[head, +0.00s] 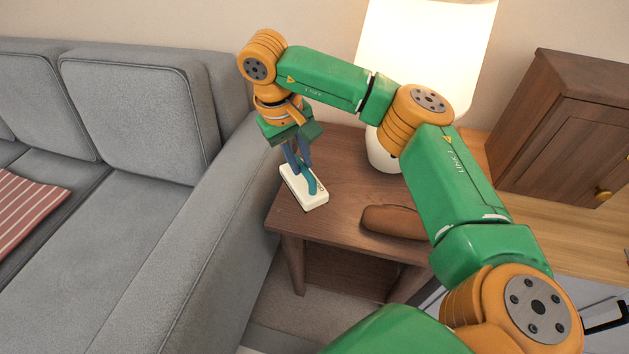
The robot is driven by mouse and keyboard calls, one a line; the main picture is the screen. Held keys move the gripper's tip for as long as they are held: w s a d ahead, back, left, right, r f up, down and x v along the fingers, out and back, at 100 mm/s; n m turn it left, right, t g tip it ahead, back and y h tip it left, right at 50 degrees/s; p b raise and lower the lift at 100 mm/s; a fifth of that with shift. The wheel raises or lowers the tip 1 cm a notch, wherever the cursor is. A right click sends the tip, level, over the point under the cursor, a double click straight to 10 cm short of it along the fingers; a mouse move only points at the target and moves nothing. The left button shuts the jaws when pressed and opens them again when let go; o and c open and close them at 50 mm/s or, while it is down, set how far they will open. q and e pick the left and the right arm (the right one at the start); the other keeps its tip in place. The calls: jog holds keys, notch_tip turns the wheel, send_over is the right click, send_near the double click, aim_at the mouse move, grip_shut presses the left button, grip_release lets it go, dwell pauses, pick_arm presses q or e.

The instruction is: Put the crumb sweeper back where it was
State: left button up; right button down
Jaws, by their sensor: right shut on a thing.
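The crumb sweeper, as far as I can tell, is the small white block (297,193) with a teal handle-like part on top. It is at the front left of the wooden side table (345,195), and it looks level. Whether it rests on the top or hangs just above it, I cannot tell. My right gripper (300,166) points down over it and is shut on its upper part; the fingers hide some of it. My left gripper is out of view.
A brown rounded object (393,222) lies at the table's front right. A lit lamp (382,152) stands behind it, partly hidden by my right arm. A grey sofa (215,215) borders the table on the left. A wooden cabinet (570,130) is at right.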

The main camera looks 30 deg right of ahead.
aim_at(303, 178)
jog(key=d+f, duration=0.1)
jog(key=f, duration=0.1)
jog(key=d+f, duration=0.1)
jog(key=f, duration=0.1)
jog(key=d+f+b, duration=0.1)
jog(key=f, duration=0.1)
jog(key=shift+w+d+f, duration=0.1)
jog(key=shift+d+f, duration=0.15)
jog(key=shift+f, duration=0.55)
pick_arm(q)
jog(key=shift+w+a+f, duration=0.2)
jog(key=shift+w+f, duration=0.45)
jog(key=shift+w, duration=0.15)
pick_arm(e)
jog(key=shift+r, duration=0.1)
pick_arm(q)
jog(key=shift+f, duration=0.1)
pick_arm(e)
jog(key=c, duration=0.8)
grip_release()
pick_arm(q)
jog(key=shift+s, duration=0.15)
